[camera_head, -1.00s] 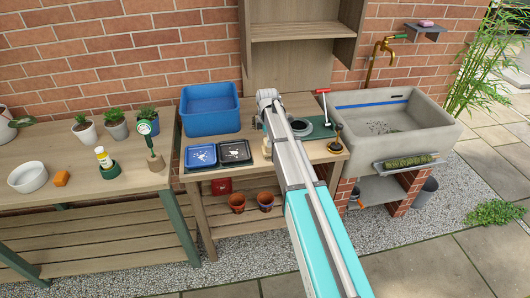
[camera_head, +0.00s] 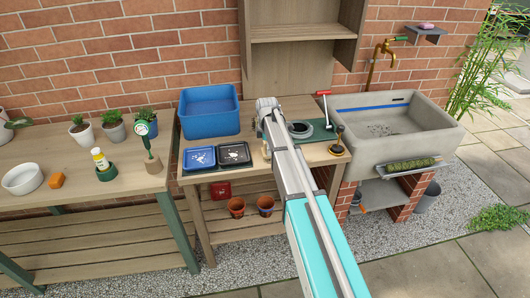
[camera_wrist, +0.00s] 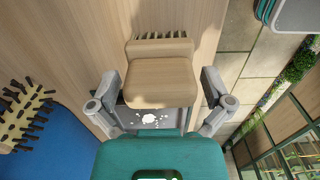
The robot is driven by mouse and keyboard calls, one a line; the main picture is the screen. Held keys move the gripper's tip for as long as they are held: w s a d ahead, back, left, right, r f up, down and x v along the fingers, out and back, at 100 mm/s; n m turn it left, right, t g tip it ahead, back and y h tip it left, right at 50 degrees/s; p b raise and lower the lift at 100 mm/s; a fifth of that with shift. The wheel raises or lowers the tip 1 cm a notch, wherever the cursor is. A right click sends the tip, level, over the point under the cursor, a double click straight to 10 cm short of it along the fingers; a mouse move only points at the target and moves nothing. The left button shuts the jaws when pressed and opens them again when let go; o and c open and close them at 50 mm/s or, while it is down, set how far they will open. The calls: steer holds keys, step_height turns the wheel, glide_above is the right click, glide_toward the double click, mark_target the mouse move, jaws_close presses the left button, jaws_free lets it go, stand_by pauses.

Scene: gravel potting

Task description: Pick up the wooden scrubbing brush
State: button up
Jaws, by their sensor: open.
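The wooden scrubbing brush (camera_wrist: 160,86) lies in the middle of the wrist view, a pale wooden block with dark bristles along its top edge. My gripper (camera_wrist: 161,92) is open, with one grey finger on each side of the block and a visible gap at both sides. In the head view my arm reaches over the potting bench and hides the gripper. A small pale wooden piece (camera_head: 265,150) shows there just left of the arm; I cannot tell whether it is the brush.
A blue tub (camera_head: 209,112) stands behind, with a blue tray (camera_head: 200,168) and a black tray (camera_head: 234,161) in front. A black tool with a wooden handle (camera_head: 338,142) stands right of my arm, before the stone sink (camera_head: 432,118). A tan spiky thing (camera_wrist: 22,112) shows at the wrist view's left.

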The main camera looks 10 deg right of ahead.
steer(key=shift+c, duration=0.3)
steer(key=c, duration=0.9)
steer(key=shift+r, duration=0.1)
steer(key=shift+c, duration=0.2)
step_height(320, 180, up, 3)
steer(key=p, duration=0.2)
steer(key=shift+p, duration=0.4)
steer(key=s+a+r+p, duration=0.3)
steer(key=s+r+p, duration=0.6)
steer(key=s, duration=0.4)
steer(key=shift+s+r+p, duration=0.35)
steer(key=shift+r+p, duration=0.05)
steer(key=shift+p, duration=0.2)
